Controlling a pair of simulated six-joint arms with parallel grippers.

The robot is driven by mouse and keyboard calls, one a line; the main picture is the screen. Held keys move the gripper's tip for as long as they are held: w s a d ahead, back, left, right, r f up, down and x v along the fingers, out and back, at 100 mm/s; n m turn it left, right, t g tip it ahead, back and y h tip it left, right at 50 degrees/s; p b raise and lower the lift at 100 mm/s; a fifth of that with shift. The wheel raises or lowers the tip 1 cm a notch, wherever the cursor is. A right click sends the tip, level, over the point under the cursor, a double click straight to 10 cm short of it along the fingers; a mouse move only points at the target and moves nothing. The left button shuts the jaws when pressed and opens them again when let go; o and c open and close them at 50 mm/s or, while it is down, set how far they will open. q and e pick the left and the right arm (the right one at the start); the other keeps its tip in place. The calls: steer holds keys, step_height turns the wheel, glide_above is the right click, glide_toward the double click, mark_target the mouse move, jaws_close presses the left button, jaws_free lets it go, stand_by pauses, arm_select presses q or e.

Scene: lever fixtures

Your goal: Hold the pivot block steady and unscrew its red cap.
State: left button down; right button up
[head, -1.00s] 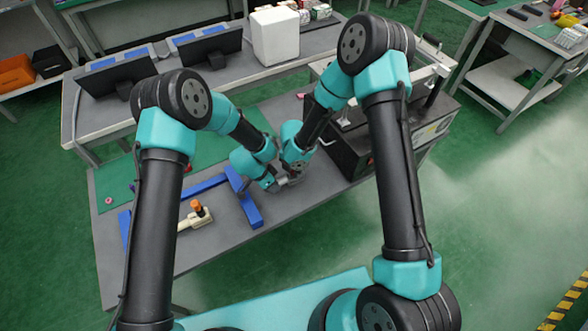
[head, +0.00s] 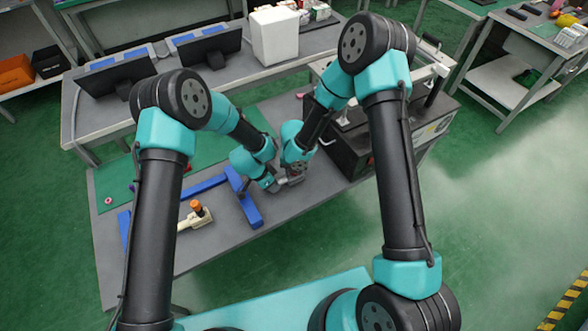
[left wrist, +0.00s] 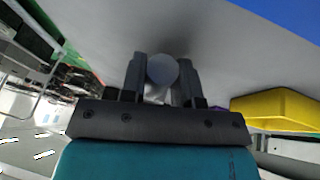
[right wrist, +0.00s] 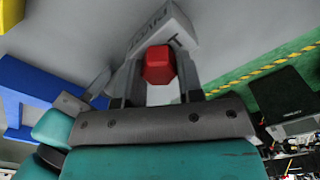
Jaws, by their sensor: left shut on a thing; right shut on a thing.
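The red cap (right wrist: 158,65) shows in the right wrist view between the fingers of my right gripper (right wrist: 156,80), which is shut on it. A pale grey body, the pivot block (right wrist: 172,24), shows just beyond the cap. In the left wrist view my left gripper (left wrist: 162,80) is shut on the block's round grey end (left wrist: 162,69). In the head view the two grippers meet close together above the bench, and the left gripper (head: 272,184) shows best. The block and cap are mostly hidden there by the grippers, so the cap's seating cannot be told.
A blue frame (head: 243,198) lies left of the grippers on the grey bench (head: 200,250). A cream lever fixture with an orange knob (head: 196,206) sits near it. A dark machine (head: 360,150) stands close on the right. The bench front is clear.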

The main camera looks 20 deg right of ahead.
steer(key=shift+n, duration=1.1)
steer(key=shift+r, duration=1.05)
steer(key=shift+c, duration=0.5)
steer(key=shift+r, duration=1.5)
arm_select(q)
steer(key=c, duration=0.8)
jaws_free()
steer(key=shift+r, duration=0.1)
steer(key=v, duration=1.2)
